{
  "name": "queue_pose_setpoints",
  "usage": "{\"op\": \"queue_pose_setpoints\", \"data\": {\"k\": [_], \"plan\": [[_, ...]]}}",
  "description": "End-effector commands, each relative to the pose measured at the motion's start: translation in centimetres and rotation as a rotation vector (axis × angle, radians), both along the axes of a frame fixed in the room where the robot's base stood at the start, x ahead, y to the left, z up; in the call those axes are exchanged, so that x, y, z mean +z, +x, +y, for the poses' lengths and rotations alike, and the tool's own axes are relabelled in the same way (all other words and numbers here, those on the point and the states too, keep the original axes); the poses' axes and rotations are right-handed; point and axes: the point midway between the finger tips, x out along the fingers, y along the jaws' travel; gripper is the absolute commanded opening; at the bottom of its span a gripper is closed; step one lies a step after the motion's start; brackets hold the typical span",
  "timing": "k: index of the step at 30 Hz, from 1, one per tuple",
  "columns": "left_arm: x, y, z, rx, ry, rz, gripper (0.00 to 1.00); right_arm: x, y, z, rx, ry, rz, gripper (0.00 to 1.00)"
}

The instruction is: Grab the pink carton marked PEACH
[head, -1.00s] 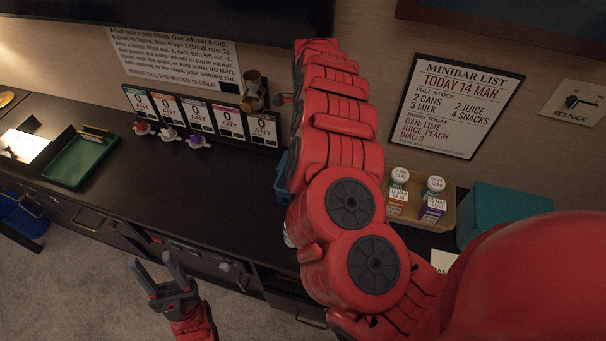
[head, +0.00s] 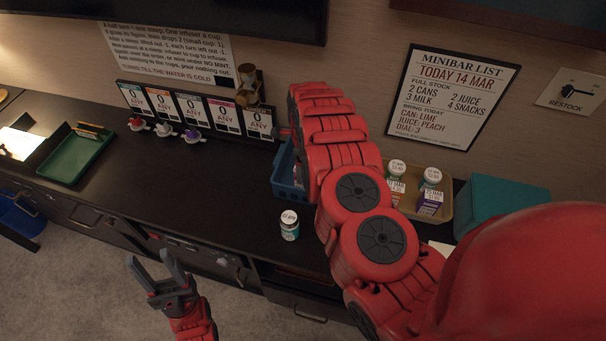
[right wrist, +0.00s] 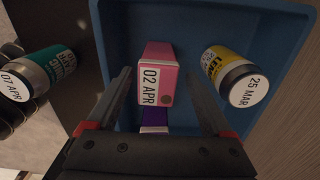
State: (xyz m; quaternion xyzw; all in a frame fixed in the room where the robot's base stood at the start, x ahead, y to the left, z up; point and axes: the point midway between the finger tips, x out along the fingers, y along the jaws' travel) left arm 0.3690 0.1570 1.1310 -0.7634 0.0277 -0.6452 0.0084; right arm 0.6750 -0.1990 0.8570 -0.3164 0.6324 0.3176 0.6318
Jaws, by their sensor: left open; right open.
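The pink carton (right wrist: 158,75) stands in the blue bin (right wrist: 180,15) in the right wrist view. Its white label reads 02 APR; the word PEACH cannot be read from here. My right gripper (right wrist: 159,72) is open, with one finger on each side of the pink carton in the picture; contact cannot be told. In the head view my right arm hides the right gripper and much of the blue bin (head: 285,180). My left gripper (head: 158,267) is open and empty, in front of the counter.
A purple carton (right wrist: 155,118) and a yellow can (right wrist: 228,72) are also in the bin. A teal can (right wrist: 40,70) stands outside it, on the counter (head: 225,205). A tan tray (head: 408,206) with bottles and cartons and a teal box (head: 500,205) are at right.

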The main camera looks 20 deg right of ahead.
Motion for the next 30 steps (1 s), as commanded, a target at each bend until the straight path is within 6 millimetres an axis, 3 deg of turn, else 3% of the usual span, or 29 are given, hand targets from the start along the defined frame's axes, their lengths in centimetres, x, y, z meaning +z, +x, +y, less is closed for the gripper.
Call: {"op": "queue_pose_setpoints", "data": {"k": [3, 9, 19, 30], "plan": [[1.1, 0.0, 0.0, 0.0, 0.0, 0.0, 0.5, -1.3, -0.2, 0.3, 0.002, -0.004, 0.0, 0.85], [1.3, 0.0, 0.0, 0.0, 0.0, 0.0, 0.5, -3.0, 0.0, 0.3, 0.002, -0.004, -0.003, 0.85], [1.3, 0.0, 0.0, 0.0, 0.0, 0.0, 0.5, -3.4, -0.1, 0.3, 0.001, -0.001, 0.0, 0.85], [1.3, 0.0, 0.0, 0.0, 0.0, 0.0, 0.5, -3.4, -0.1, 0.3, 0.001, -0.002, -0.001, 0.18]]}}
